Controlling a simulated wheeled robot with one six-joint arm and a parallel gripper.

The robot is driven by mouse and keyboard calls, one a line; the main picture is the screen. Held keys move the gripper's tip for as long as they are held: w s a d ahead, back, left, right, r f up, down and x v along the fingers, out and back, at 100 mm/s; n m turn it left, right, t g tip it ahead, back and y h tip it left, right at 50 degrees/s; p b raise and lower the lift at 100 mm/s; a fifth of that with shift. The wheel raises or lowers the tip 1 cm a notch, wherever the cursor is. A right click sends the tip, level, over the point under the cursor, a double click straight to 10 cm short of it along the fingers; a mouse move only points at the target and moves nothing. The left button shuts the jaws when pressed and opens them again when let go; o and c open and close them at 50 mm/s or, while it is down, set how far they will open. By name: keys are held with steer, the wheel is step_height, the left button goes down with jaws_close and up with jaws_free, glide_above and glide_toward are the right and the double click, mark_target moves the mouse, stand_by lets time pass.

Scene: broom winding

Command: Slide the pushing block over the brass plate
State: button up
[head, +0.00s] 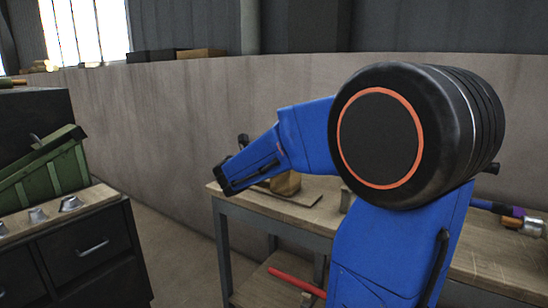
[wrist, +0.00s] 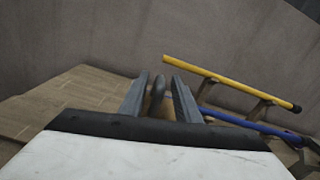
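My gripper (wrist: 159,76) shows in the wrist view with its two grey fingers apart. A dark rounded upright thing (wrist: 157,95) stands between the fingers, with a gap visible on either side; I cannot tell what it is. In the head view my blue arm reaches left over the workbench, and its end hides part of the bench; the fingertips are not clear there. A brown block-like thing (head: 286,183) sits on a thin flat board (head: 300,195) just right of the arm's end. I cannot tell whether this is the pushing block. No brass plate can be made out.
The wooden workbench (head: 497,262) runs right, partly behind my arm. A yellow bar (wrist: 225,80) and a blue bar (wrist: 245,124) lie on supports at right in the wrist view. A green bin (head: 45,175) stands on a dark drawer cabinet (head: 85,255) at left. A grey wall is behind.

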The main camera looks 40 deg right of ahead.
steer(key=v, duration=1.7)
stand_by(0.4)
steer(key=s+d+f+m+g+y, duration=0.2)
steer(key=s+f+m+g+y, duration=0.2)
steer(key=s+f+m+y, duration=0.55)
steer(key=s+a+f+m+t+y, duration=0.2)
steer(key=s+a+f+m+y, duration=0.5)
steer(key=s+a+f+m, duration=0.3)
steer(key=s+a+m, duration=0.3)
steer(key=m, duration=0.1)
steer(key=shift+s+a+f+m+t, duration=0.25)
steer(key=shift+s+f+m+t, duration=0.05)
steer(key=shift+m, duration=0.05)
